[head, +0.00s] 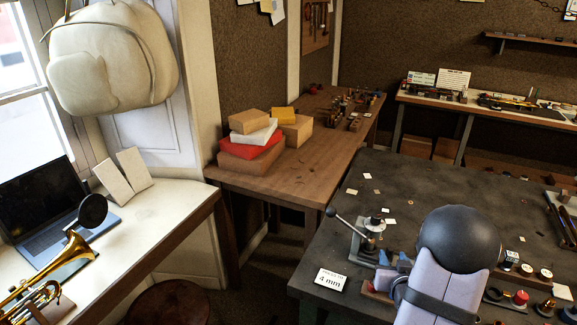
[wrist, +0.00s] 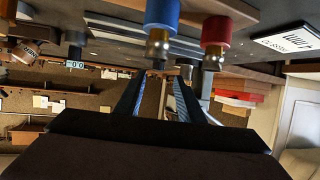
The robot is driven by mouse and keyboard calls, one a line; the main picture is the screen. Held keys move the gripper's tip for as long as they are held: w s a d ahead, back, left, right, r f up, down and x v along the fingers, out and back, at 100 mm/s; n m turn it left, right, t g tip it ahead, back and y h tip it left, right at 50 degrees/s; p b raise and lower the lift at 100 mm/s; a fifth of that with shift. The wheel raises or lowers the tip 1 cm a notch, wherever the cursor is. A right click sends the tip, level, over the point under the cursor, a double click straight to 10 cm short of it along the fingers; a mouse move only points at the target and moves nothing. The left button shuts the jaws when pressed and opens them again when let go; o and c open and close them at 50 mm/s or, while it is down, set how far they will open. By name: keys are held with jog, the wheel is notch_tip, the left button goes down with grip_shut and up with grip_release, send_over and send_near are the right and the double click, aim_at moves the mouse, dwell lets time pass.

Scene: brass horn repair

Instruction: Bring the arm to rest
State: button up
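My gripper (wrist: 158,98) shows in the wrist view as two dark fingers with blue inner pads. The fingers stand apart, and I see nothing held between them. In the wrist view, which looks upside down, a blue-capped brass-ended piece (wrist: 160,20) and a red-capped one (wrist: 215,35) are close to the fingers. I cannot tell whether they touch.
A lever tool (head: 368,240) and a "4 mm" card (head: 330,279) are left of my arm. Small pots and a red-knobbed piece (head: 520,298) are to its right. A brass trumpet (head: 45,285) lies at far left. The bench's middle holds only small scraps.

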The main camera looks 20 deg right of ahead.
jog(key=shift+w+r+m+g+p, duration=0.1)
jog(key=shift+r+m+g+p, duration=0.4)
jog(key=shift+p, duration=0.3)
jog(key=s+a+g+y+p, duration=0.3)
jog(key=a+g+y, duration=0.3)
jog(key=a, duration=1.4)
jog(key=s+a+f+n+g+b, duration=0.2)
jog(key=s+a+n+g+b, duration=0.4)
jog(key=s+a, duration=0.8)
notch_tip(320, 180, up, 13)
jog(key=n+t+p, duration=0.1)
jog(key=p, duration=1.2)
jog(key=shift+w+a+y, duration=0.3)
jog(key=shift+w, duration=0.05)
jog(key=shift+f, duration=0.2)
